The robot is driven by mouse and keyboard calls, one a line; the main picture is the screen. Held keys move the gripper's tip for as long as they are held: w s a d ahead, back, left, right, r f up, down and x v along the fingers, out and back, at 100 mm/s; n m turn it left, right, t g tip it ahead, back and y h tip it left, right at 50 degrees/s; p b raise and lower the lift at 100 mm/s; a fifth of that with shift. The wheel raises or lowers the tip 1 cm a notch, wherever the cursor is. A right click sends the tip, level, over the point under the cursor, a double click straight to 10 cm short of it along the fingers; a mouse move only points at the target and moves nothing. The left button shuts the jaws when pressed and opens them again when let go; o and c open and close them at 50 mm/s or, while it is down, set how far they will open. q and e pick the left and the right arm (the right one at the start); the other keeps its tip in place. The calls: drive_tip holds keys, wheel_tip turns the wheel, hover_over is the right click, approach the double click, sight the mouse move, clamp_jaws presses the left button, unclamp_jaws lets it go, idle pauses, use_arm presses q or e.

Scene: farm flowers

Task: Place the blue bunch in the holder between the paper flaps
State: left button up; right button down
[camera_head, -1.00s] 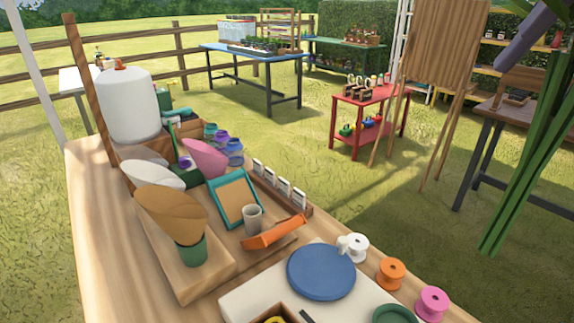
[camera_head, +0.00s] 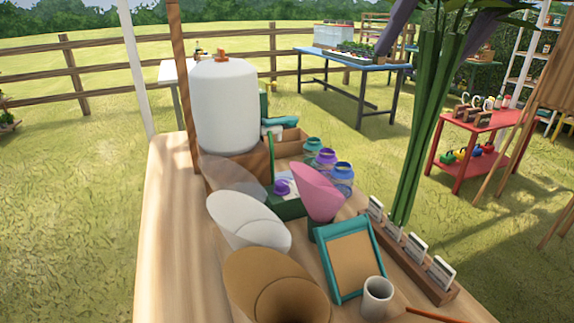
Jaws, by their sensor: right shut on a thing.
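The bunch shows as long green stems (camera_head: 422,130) with some leaves, hanging down at the upper right; its flower heads are out of view, so I cannot see their colour. My right gripper (camera_head: 445,22), with grey-purple fingers at the top edge, is shut on the stems. On the table, left of and below the stems, are paper wraps: brown (camera_head: 262,275), white (camera_head: 245,220), pink (camera_head: 317,190) and a translucent one (camera_head: 228,172). The brown wrap is cut by the bottom edge, and any holder under it is hidden. My left gripper is not in view.
A teal-framed board (camera_head: 352,262), a grey cup (camera_head: 377,298) and a wooden card rack (camera_head: 432,285) stand near the stems' lower ends. A white tank (camera_head: 226,110) and several coloured jars (camera_head: 326,160) stand farther back. The table's left strip (camera_head: 175,240) is clear.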

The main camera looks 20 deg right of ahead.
sight(401, 172)
wheel_tip(401, 172, down, 15)
drive_tip(key=shift+s+r+b, duration=0.15)
drive_tip(key=shift+b, duration=0.75)
wheel_tip(401, 172, down, 5)
drive_tip(key=shift+b, duration=0.3)
drive_tip(key=shift+f, duration=0.25)
unclamp_jaws()
